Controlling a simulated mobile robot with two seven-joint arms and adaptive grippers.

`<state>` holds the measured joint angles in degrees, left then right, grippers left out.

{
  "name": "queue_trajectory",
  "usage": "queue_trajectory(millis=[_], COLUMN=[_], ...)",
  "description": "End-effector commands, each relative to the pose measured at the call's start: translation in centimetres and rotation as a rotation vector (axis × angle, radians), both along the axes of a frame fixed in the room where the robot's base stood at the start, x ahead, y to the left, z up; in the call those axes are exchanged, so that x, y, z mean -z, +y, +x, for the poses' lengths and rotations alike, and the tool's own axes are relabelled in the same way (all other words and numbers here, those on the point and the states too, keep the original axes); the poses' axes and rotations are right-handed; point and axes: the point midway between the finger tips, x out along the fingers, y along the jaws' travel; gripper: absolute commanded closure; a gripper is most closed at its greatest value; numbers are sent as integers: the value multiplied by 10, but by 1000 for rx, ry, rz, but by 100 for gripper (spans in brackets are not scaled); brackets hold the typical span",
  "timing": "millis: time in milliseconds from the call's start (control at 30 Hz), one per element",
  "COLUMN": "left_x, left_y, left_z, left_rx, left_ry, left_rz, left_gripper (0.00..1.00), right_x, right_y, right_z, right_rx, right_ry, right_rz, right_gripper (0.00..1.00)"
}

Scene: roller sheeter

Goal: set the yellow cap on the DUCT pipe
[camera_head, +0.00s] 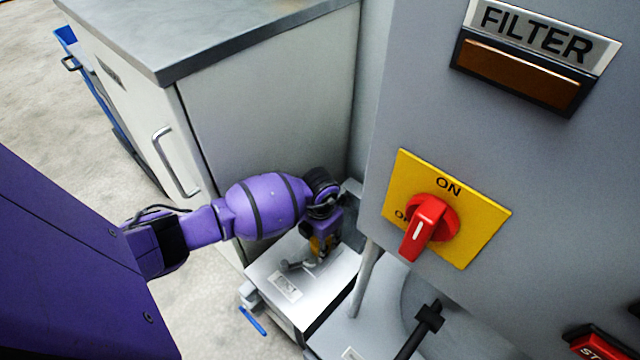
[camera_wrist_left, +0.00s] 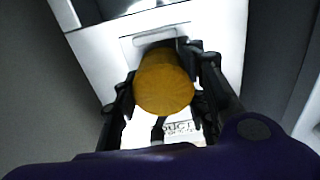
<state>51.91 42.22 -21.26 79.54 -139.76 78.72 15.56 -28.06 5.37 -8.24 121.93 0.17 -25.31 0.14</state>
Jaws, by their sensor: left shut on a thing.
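The yellow cap (camera_wrist_left: 163,82) is between the fingers of my left gripper (camera_wrist_left: 166,78) in the left wrist view, and the gripper is shut on it. A label reading DUCT (camera_wrist_left: 180,128) is on the white surface close to the cap. The pipe under the cap is hidden, so I cannot tell whether the cap touches it. My right gripper is not in view.
The white box (camera_head: 262,268) stands low between a grey-topped cabinet (camera_head: 240,130) and a grey machine panel (camera_head: 390,200). The panel carries a red rotary switch (camera_head: 428,228) and a FILTER sign (camera_head: 535,38). A slanted grey rod (camera_head: 364,280) stands right of my gripper.

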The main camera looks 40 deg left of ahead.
Motion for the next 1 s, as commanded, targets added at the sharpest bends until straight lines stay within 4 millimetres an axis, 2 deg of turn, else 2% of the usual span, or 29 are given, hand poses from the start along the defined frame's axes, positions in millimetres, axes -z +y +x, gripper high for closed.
queue_trajectory(millis=[1000], left_x=[-51], left_y=[0], left_z=[1], left_rx=[0], left_ry=[-2], left_rz=[1], left_gripper=[87], right_x=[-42], right_y=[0], right_z=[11], right_rx=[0], right_ry=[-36], right_rz=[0], right_gripper=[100])
